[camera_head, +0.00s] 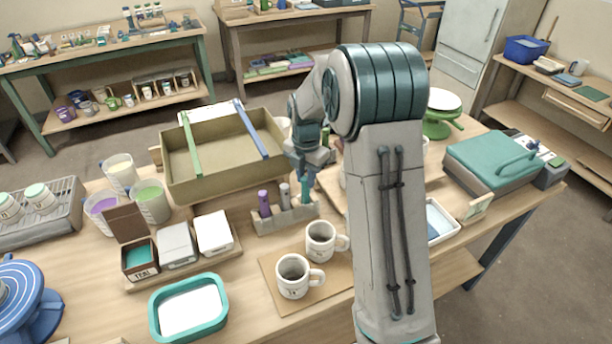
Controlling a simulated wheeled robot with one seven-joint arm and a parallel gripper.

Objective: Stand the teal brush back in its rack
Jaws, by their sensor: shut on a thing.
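The rack (287,218) is a low beige-grey block on the table, left of my arm. A purple-handled brush (264,203) and a light grey brush (284,194) stand upright in it. My gripper (309,172) points down above the rack's right end and is shut on the teal brush (305,190). The teal brush is about upright, at the rack's right-hand place. I cannot tell whether its lower end is inside the slot or just behind or above it. My arm hides part of the table to the right.
Two white mugs (293,276) stand on a board in front of the rack. A large beige box (226,177) with green and blue bars is behind left. Lidded glaze boxes (176,245) and a teal-rimmed tray (188,308) lie left. A teal-lidded case (490,160) is far right.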

